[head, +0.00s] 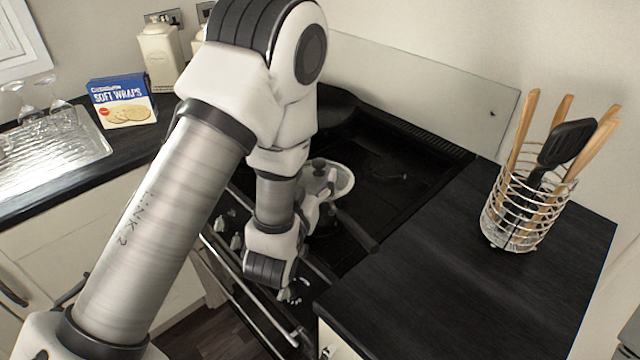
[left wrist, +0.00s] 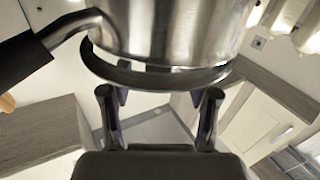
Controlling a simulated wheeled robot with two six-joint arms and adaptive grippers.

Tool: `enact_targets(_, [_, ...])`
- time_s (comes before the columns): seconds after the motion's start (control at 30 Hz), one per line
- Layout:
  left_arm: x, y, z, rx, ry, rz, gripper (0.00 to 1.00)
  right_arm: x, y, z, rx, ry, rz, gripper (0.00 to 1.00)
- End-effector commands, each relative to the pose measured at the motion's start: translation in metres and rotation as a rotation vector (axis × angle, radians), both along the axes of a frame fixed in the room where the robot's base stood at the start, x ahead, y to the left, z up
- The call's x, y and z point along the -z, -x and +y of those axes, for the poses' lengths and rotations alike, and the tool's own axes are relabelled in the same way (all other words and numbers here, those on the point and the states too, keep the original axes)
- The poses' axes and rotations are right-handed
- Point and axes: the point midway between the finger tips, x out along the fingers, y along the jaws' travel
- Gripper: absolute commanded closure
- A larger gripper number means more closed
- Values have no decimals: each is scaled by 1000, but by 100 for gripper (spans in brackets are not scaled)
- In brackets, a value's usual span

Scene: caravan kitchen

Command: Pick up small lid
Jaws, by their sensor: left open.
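The small lid (head: 343,178), pale with a dark knob (head: 318,164), shows on the cooker in the head view, partly hidden by my left arm. A steel pot (left wrist: 165,30) with a black handle (left wrist: 22,60) fills the top of the left wrist view. A dark curved rim (left wrist: 155,78) lies against the pot there; I cannot tell whether it belongs to the lid. My left gripper (left wrist: 160,118) is open, with its two fingers apart just short of that rim and nothing between them. In the head view it is close beside the lid and mostly hidden. My right gripper is not in view.
The dark hob (head: 400,170) has a raised back panel (head: 430,85). A wire holder (head: 520,215) with utensils stands on the right worktop (head: 440,285), whose front is clear. A soft wraps box (head: 122,100) and a steel draining board (head: 50,145) are at left.

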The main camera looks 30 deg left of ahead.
Motion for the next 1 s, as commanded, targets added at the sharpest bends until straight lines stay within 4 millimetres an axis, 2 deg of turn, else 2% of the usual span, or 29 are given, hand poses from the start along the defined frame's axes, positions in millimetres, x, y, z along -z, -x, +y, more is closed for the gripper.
enact_targets(0.03, [-8,-10,2,0,1,-3,39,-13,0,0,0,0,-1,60])
enact_targets(0.2, [-5,-36,6,0,1,-2,39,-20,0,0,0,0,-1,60])
enact_targets(0.43, [-2,-39,6,1,-1,0,39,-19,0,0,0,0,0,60])
enact_targets(0.57, [-2,-39,6,1,-1,0,85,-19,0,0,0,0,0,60])
enact_targets(0.6, [-2,-39,6,1,-1,0,100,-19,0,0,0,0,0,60])
enact_targets(1.0, [-6,-40,6,1,0,-2,100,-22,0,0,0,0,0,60])
